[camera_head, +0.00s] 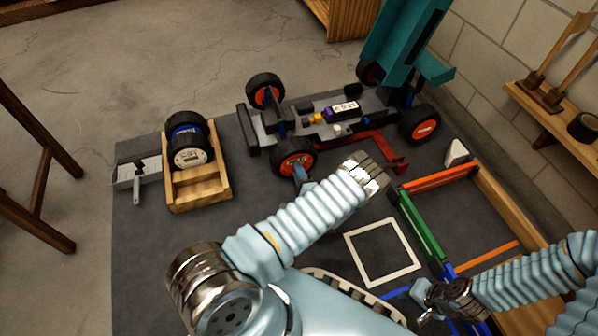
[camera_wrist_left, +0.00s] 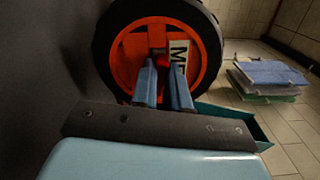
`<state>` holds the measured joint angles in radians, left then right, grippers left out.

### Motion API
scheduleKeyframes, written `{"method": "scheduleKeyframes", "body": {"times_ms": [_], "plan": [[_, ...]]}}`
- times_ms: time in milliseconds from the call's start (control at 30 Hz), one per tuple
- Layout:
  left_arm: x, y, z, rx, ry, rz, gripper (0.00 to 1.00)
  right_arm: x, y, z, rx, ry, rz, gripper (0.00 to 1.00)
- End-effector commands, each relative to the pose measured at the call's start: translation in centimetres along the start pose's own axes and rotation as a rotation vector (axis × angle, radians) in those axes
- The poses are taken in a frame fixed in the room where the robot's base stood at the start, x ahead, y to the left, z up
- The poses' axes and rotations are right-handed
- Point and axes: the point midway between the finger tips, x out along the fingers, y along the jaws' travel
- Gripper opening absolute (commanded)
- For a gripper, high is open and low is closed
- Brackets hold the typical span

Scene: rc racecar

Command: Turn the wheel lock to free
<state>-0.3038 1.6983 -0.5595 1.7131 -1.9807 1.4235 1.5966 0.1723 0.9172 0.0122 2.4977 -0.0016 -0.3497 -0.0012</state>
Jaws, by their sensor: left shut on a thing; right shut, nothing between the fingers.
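The RC car (camera_head: 335,115) sits on the dark mat with black tyres and orange rims. My left gripper (camera_head: 299,170) is at its near front wheel (camera_head: 287,158). In the left wrist view this wheel (camera_wrist_left: 128,50) fills the top, with a white label (camera_wrist_left: 178,52) on its rim. A small red piece (camera_wrist_left: 162,62), seemingly the wheel lock, shows at the hub between the fingertips of my left gripper (camera_wrist_left: 164,76). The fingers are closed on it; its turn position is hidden. My right gripper (camera_head: 424,296) is shut and empty near the coloured frames at the lower right.
A wooden box (camera_head: 198,190) with a wheel-like roll (camera_head: 190,145) stands left of the car. A teal stand (camera_head: 400,45) rises behind the car. A red bracket (camera_head: 385,148) lies beside it. A white square outline (camera_head: 383,280) marks bare mat. A wooden shelf (camera_head: 550,115) is at right.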

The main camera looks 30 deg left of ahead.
Motion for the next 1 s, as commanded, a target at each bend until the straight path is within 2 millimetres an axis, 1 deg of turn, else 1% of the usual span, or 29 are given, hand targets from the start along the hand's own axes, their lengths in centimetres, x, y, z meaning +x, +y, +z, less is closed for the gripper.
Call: {"method": "scheduleKeyframes", "body": {"times_ms": [200, 400, 967, 1000], "plan": [[-0.09, 0.12, 0.01, -0.126, 0.0, 0.002, 0.0, -0.28, -0.1, 0.01, 0.0, -0.001, 0.0, 0.0], [-0.1, 0.18, 0.0, -0.194, 0.0, 0.003, 0.0, -0.37, -0.14, 0.02, 0.0, -0.001, 0.0, 0.0], [-0.12, 0.24, 0.0, -0.224, 0.0, 0.004, 0.0, -0.39, -0.15, 0.02, 0.0, -0.001, 0.0, 0.0], [-0.12, 0.24, 0.0, -0.224, 0.0, 0.004, 0.18, -0.39, -0.15, 0.02, 0.0, -0.001, 0.0, 0.0]]}}
